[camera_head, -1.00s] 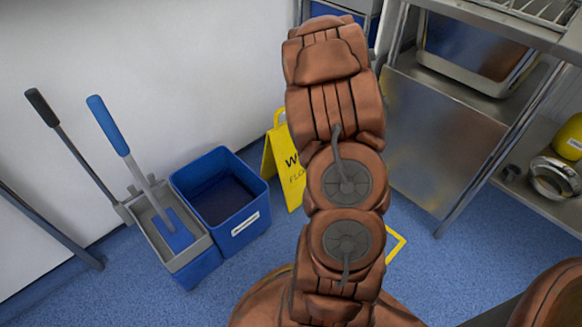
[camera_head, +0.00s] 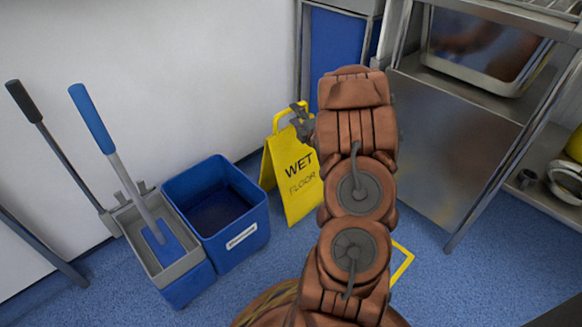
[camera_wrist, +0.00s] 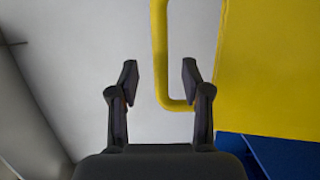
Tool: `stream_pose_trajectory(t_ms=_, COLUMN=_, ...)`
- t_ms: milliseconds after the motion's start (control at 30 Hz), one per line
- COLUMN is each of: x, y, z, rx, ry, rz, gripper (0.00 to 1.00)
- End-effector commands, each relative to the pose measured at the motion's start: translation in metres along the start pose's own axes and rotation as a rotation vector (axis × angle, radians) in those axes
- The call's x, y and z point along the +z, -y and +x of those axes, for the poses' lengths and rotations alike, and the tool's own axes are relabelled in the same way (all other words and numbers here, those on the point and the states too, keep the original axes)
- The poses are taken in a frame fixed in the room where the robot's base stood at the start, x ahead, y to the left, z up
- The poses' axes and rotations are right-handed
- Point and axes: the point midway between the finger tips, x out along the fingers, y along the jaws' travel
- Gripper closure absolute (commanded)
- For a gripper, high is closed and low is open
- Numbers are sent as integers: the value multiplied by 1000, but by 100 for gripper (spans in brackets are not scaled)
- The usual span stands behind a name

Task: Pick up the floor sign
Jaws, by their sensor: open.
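The yellow floor sign (camera_head: 297,195), marked WET FLOOR, stands upright on the blue floor, right of the blue bucket. Its handle loop is at its top. My gripper (camera_head: 302,120) is beside the right side of that handle, its wrist partly hidden behind my brown arm. In the wrist view my gripper (camera_wrist: 160,78) is open and empty, with two dark fingers apart. There the floor sign's panel (camera_wrist: 270,70) fills the upper right. Its yellow handle bar runs between the fingertips, nearer the right one; I cannot tell its depth from them.
A blue bucket (camera_head: 241,240) and a grey-topped mop bucket (camera_head: 160,265) with upright handles stand left of the sign. A white wall (camera_head: 140,80) is behind. A steel table with shelves (camera_head: 440,150) stands at the right. Blue floor is open at the lower right.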

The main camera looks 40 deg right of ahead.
Motion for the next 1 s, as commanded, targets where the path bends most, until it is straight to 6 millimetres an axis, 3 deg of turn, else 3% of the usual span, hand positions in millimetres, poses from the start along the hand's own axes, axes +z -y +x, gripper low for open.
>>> stream_pose_trajectory(t_ms=300, x=3, y=2, z=38, rx=2, ry=-2, rz=-1, gripper=52)
stream_pose_trajectory(t_ms=600, x=4, y=0, z=42, rx=-2, ry=1, rz=0, gripper=52)
stream_pose_trajectory(t_ms=1000, x=4, y=1, z=42, rx=-2, ry=1, rz=0, gripper=94)
